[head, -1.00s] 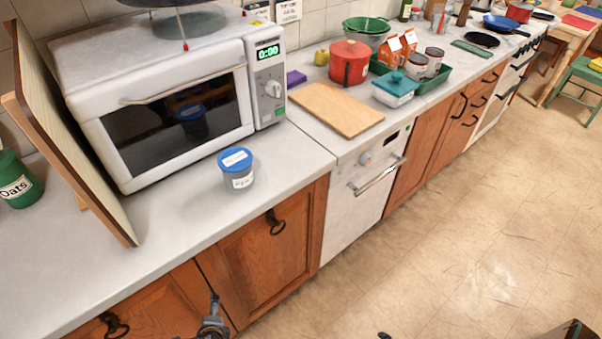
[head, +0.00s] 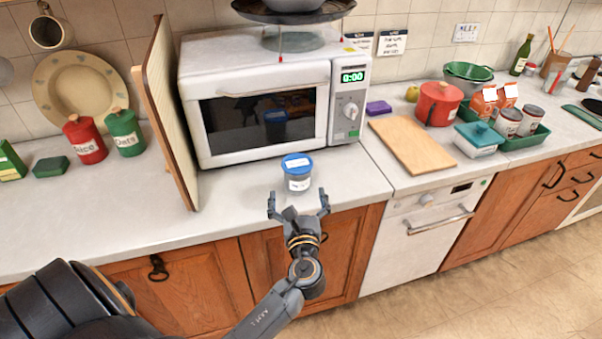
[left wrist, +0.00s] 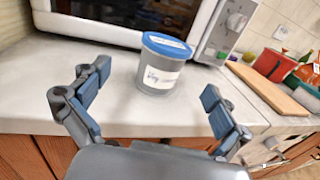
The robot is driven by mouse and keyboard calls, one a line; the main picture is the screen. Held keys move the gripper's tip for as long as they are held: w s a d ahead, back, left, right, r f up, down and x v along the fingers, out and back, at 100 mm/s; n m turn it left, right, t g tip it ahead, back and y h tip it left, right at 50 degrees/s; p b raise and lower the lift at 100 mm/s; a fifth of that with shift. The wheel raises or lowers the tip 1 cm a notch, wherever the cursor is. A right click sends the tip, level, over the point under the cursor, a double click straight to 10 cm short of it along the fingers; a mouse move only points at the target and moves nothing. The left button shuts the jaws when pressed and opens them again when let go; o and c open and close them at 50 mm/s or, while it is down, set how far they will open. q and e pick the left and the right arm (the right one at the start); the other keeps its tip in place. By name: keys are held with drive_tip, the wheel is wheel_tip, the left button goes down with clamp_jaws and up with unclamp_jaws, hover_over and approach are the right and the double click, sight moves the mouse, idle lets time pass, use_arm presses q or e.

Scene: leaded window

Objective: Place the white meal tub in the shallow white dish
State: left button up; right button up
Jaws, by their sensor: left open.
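A small tub (head: 298,174) with a blue lid, a greyish see-through body and a white label stands upright on the grey counter in front of the microwave. It is the only such tub I see, and its body looks grey rather than white. My left gripper (head: 298,203) is open and empty at the counter's front edge, just short of the tub. In the left wrist view, the tub (left wrist: 163,66) stands beyond and between the spread fingers, apart from both. I make out no open shallow white dish. My right gripper is not in view.
The microwave (head: 262,105) stands close behind the tub. A tilted board (head: 168,115) stands to its left. A wooden cutting board (head: 412,145), a teal-lidded white container (head: 478,140) and a red pot (head: 438,103) are to the right. The counter (head: 230,215) left of the tub is clear.

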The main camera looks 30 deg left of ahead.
sight(295, 177)
use_arm(q)
drive_tip(key=x, duration=0.6)
drive_tip(key=p+x, duration=0.1)
drive_tip(key=x, duration=0.2)
drive_tip(key=shift+w+d+f+p, duration=0.15)
drive_tip(key=shift+w+p, duration=0.2)
drive_tip(key=shift+w, duration=0.2)
drive_tip(key=shift+w+f, duration=0.1)
drive_tip(key=shift+w, duration=0.05)
drive_tip(key=shift+c, duration=0.9)
drive_tip(key=c, duration=1.5)
